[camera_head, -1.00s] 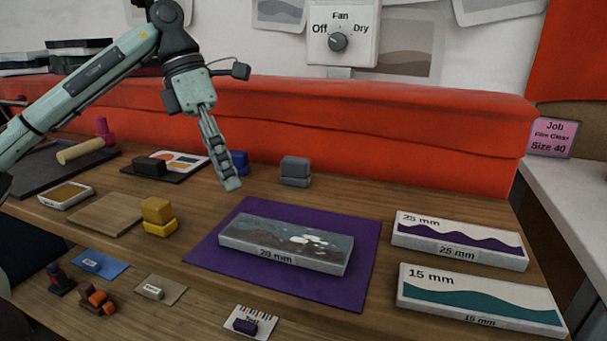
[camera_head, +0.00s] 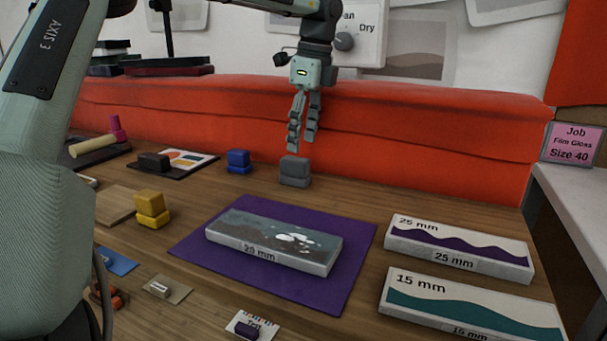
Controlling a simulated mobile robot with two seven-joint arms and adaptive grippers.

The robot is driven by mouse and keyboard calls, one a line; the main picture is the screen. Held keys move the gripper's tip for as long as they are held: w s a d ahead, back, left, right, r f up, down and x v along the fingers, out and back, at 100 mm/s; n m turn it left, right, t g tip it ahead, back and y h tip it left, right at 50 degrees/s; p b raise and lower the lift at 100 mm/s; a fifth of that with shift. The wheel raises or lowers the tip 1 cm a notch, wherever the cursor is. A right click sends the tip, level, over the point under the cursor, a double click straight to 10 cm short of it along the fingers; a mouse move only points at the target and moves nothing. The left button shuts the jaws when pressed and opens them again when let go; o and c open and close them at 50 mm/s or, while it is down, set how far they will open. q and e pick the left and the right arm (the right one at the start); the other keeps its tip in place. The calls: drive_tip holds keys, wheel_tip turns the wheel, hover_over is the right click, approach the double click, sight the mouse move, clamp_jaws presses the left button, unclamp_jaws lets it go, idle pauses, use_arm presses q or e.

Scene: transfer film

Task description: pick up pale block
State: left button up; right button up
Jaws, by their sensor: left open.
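A grey two-part block (camera_head: 295,171) stands on the wooden table, close to the red padded bank at the back. My left gripper (camera_head: 302,143) hangs just above it, fingers pointing down, open and empty. A gap between fingertips and block is hard to judge. A small cream block (camera_head: 158,288) with a label lies on a tan card (camera_head: 178,294) at the front left. I cannot tell which of these two is the pale block. My right gripper is not in view.
A blue block (camera_head: 238,161) stands left of the grey one, and a yellow block (camera_head: 151,208) farther left. A purple mat (camera_head: 335,298) carries the 20 mm slab (camera_head: 270,238). The 25 mm (camera_head: 458,250) and 15 mm (camera_head: 470,305) slabs lie to the right.

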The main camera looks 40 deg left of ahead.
sight(296, 159)
use_arm(q)
drive_tip(key=shift+f, duration=0.4)
drive_tip(key=f, duration=0.4)
drive_tip(key=s+a+f, duration=0.1)
drive_tip(key=f, duration=0.1)
drive_tip(key=shift+a+f+p, duration=0.1)
drive_tip(key=shift+p, duration=0.25)
drive_tip(key=shift+f, duration=0.3)
drive_tip(key=c, duration=1.3)
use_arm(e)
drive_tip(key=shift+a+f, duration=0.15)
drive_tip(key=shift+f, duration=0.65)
